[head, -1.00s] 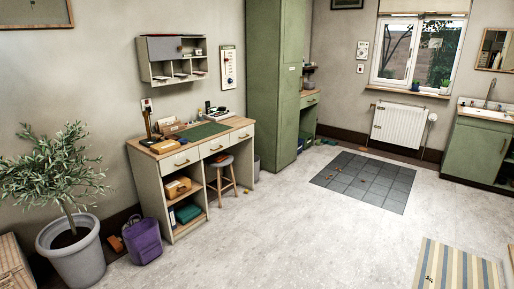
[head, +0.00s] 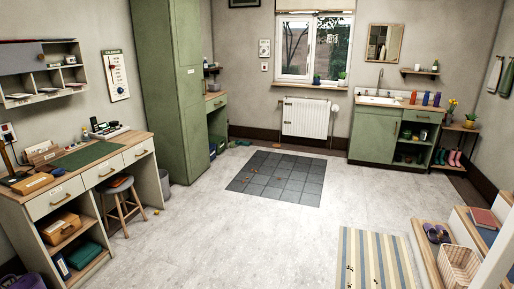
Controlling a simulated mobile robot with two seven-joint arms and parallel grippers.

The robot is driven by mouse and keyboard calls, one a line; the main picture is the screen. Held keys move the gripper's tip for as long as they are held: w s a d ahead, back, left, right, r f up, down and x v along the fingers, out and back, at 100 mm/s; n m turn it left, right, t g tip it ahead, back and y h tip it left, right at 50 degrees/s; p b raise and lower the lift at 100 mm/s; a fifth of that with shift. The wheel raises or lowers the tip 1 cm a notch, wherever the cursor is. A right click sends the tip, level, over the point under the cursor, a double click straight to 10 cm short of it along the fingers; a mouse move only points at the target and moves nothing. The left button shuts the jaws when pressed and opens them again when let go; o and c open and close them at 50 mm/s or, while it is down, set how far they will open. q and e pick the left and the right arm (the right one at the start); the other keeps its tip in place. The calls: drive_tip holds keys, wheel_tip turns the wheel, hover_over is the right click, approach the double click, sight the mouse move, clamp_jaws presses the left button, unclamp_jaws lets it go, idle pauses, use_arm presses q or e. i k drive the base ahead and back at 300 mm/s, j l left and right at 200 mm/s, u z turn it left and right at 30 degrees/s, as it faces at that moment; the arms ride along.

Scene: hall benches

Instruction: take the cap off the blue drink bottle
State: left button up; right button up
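Several small coloured bottles stand upright on the sink counter at the back right in the head view. Neither of my grippers is in view.
The green sink cabinet (head: 375,133) stands against the back wall. Open floor (head: 275,240) and a grey tiled mat (head: 278,178) lie before me. A striped rug (head: 375,262) and steps with a basket (head: 459,264) are at right, a desk (head: 140,150) at left.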

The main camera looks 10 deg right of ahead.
sight(425, 101)
drive_tip(key=i+l+z, duration=0.3)
drive_tip(key=z, duration=0.15)
drive_tip(key=i+l+z, duration=0.15)
drive_tip(key=i+z, duration=0.5)
drive_tip(key=i, duration=2.7)
drive_tip(key=i+z, duration=0.2)
drive_tip(key=i, duration=0.5)
drive_tip(key=i+j+z, duration=0.15)
drive_tip(key=i, duration=0.55)
drive_tip(key=i+z, duration=0.3)
drive_tip(key=i, duration=0.35)
drive_tip(key=i+z, duration=0.25)
drive_tip(key=i, duration=0.4)
drive_tip(key=i+z, duration=0.1)
drive_tip(key=i, duration=0.6)
